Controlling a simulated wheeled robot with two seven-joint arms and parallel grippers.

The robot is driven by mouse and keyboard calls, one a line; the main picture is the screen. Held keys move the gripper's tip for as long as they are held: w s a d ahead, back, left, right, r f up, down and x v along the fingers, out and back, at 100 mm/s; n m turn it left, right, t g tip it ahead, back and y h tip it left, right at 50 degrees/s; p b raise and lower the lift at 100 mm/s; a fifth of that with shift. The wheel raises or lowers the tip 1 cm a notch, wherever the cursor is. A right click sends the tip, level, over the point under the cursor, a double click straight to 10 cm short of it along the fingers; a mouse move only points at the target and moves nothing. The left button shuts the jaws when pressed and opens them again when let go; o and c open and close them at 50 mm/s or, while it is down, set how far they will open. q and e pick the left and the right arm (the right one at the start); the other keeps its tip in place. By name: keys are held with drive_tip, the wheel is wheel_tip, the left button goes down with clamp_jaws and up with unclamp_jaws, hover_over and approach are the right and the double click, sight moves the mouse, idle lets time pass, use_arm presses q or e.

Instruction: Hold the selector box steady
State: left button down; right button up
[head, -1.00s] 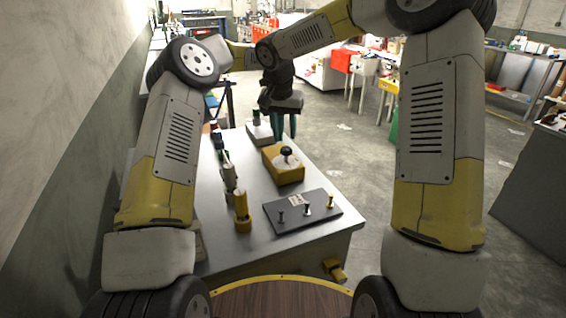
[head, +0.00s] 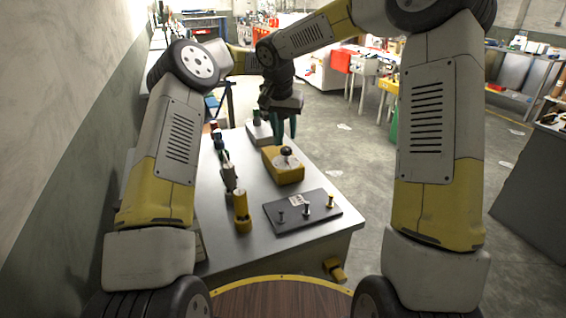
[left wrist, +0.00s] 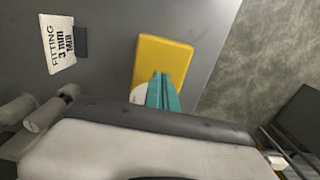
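The selector box, a yellow box (head: 284,173) with a black knob on a pale disc, sits on the grey table (head: 222,255). It also shows in the left wrist view (left wrist: 175,50). My left gripper (head: 286,136), with teal fingers, points down just behind the knob in the head view. Its fingers stand apart with a gap between them, and nothing shows gripped. In the left wrist view the teal fingers (left wrist: 168,92) overlap the box and hide its knob. I cannot tell whether they touch it. My right gripper is not visible.
A dark plate (head: 325,212) with small pegs and a label lies nearer on the table. A yellow cylinder (head: 242,212) and other upright parts stand along the left. Open floor lies right of the table.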

sight(278, 152)
use_arm(q)
drive_tip(key=shift+f, duration=0.75)
drive_tip(key=shift+f, duration=0.55)
drive_tip(key=shift+s+f, duration=0.1)
drive_tip(key=shift+f, duration=0.2)
idle(1.1)
